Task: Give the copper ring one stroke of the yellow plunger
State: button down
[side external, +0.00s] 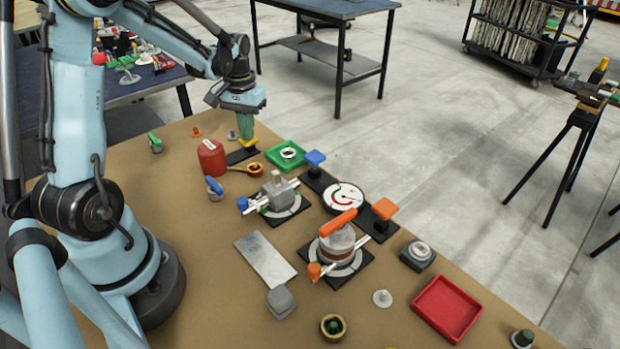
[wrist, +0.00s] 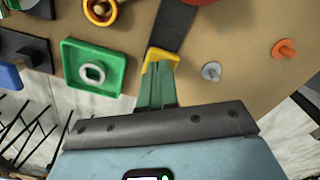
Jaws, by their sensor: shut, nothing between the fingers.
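The yellow plunger (side external: 249,142) has a flat yellow top and stands at the end of a dark strip (side external: 238,156) at the far side of the table. My gripper (side external: 247,134) points down with its green fingers shut and empty, right over the yellow top. In the wrist view the fingertips (wrist: 159,70) overlap the yellow top (wrist: 161,54); I cannot tell whether they touch it. The copper ring (side external: 256,170) is nearer the camera than the plunger, with a small round thing inside. It is partly cut off in the wrist view (wrist: 88,14).
A red can (side external: 211,158) stands left of the copper ring. A green tray (side external: 273,154) holding a pale ring lies to the right. Blue (side external: 315,158) and orange (side external: 384,208) plungers stand by a round dial (side external: 343,188).

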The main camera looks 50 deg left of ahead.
jog(key=shift+r, duration=2)
notch_tip(320, 180, up, 5)
jog(key=s+d+m+t, duration=0.3)
jog(key=d, duration=0.7)
jog(key=s+d+m+t, duration=0.3)
jog(key=d+t, duration=0.1)
jog(key=d, duration=0.6)
jog(key=shift+d+r, duration=0.25)
jog(key=shift+r, duration=0.2)
